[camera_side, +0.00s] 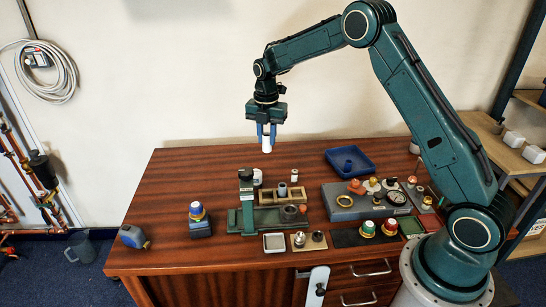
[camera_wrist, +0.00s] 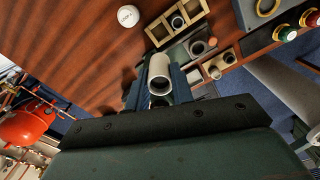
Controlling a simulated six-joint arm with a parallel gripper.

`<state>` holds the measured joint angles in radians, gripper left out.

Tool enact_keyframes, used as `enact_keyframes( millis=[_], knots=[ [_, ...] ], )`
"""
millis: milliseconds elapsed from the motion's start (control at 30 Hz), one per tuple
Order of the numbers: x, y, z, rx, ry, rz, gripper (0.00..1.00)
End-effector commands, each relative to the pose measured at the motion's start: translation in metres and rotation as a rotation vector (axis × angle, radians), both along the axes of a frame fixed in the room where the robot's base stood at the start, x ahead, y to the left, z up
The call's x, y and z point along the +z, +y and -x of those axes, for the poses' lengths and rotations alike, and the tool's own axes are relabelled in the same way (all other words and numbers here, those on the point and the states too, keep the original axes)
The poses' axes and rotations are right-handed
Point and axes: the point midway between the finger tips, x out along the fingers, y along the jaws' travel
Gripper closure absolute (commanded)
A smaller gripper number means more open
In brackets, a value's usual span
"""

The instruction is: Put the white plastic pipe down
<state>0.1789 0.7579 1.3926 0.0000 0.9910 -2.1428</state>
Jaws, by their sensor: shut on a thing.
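The white plastic pipe (camera_side: 266,146) is a short hollow tube. My gripper (camera_side: 266,131) is shut on it with its blue fingers and holds it high above the wooden table, near the back, with its lower end pointing down. In the wrist view the pipe (camera_wrist: 160,72) sits between the fingers of the gripper (camera_wrist: 159,88), its open end showing. Nothing touches the pipe from below.
Below stand a green fixture (camera_side: 247,212), a wooden divided rack (camera_side: 292,187) and a small white cylinder (camera_side: 257,177). A blue tray (camera_side: 350,170) lies at the back right, a grey block (camera_side: 345,212) with fittings before it. The table's left part (camera_side: 165,195) is mostly clear.

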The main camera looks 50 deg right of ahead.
Motion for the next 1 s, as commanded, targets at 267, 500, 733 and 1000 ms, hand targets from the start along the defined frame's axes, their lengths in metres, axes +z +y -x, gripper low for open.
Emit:
enact_keyframes(
  millis=[267, 500, 733, 1000],
  knots=[
    [0.002, -0.004, 0.010, -0.002, -0.001, 0.000, 0.98],
    [0.006, -0.014, 0.041, -0.002, 0.000, 0.000, 0.98],
    [0.009, -0.024, 0.085, -0.003, 0.000, 0.000, 0.98],
    [0.010, -0.029, 0.141, -0.002, 0.000, 0.000, 0.98]
  ],
)
